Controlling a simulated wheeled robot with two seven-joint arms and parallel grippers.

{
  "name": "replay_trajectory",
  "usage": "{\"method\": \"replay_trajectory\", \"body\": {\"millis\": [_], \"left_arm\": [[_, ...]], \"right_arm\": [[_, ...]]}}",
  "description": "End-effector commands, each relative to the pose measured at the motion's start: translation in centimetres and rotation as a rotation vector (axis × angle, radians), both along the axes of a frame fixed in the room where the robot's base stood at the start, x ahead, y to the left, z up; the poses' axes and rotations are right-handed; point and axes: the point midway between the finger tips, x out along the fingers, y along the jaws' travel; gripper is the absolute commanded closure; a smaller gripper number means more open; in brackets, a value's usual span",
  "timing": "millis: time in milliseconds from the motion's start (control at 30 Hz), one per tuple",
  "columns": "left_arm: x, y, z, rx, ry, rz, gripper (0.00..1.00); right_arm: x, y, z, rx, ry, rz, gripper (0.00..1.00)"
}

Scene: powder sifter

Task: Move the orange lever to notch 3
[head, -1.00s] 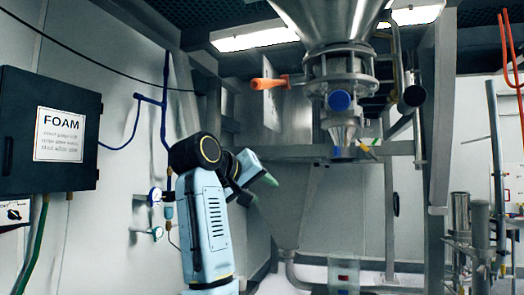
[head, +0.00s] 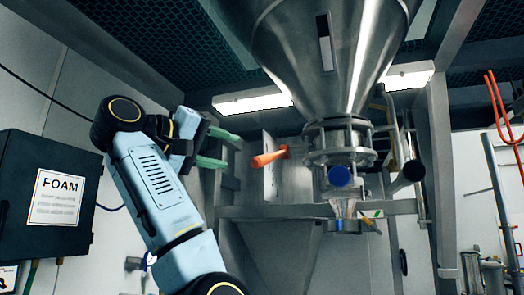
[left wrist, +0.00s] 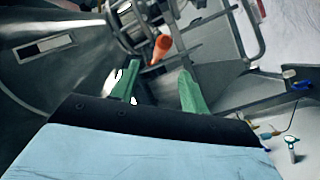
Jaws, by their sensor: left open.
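The orange lever (head: 268,158) sticks out to the left from the metal plate beside the valve under the steel hopper. Its handle points left and slightly down. My left gripper (head: 226,149) is open, with green fingers, a short way left of the lever's tip and not touching it. In the left wrist view the orange lever (left wrist: 161,48) shows ahead, between and beyond the two green fingers (left wrist: 158,88). The notch marks cannot be read. My right gripper is not in view.
The steel hopper (head: 330,60) hangs above the valve, which has a blue round cap (head: 340,176). A metal frame beam (head: 270,211) runs below the lever. A dark FOAM box (head: 40,235) is on the left wall.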

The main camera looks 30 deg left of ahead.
Motion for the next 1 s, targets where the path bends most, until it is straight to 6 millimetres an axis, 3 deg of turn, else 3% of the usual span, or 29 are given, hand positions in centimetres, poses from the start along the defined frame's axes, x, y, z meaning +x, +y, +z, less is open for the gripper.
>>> {"method": "replay_trajectory", "body": {"millis": [33, 467, 700, 1000], "left_arm": [[0.4, -0.1, 0.5, -0.004, 0.002, -0.002, 0.55], [3.8, -0.9, 0.2, -0.004, 0.007, 0.001, 0.55], [8.6, -2.1, 0.0, -0.004, 0.01, -0.001, 0.55], [11.2, -2.6, -0.2, -0.004, 0.006, 0.002, 0.55]], "right_arm": [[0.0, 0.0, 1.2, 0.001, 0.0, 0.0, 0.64], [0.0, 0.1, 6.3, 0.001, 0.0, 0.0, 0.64], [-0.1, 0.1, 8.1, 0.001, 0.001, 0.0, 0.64], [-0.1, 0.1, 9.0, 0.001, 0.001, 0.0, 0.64]]}}
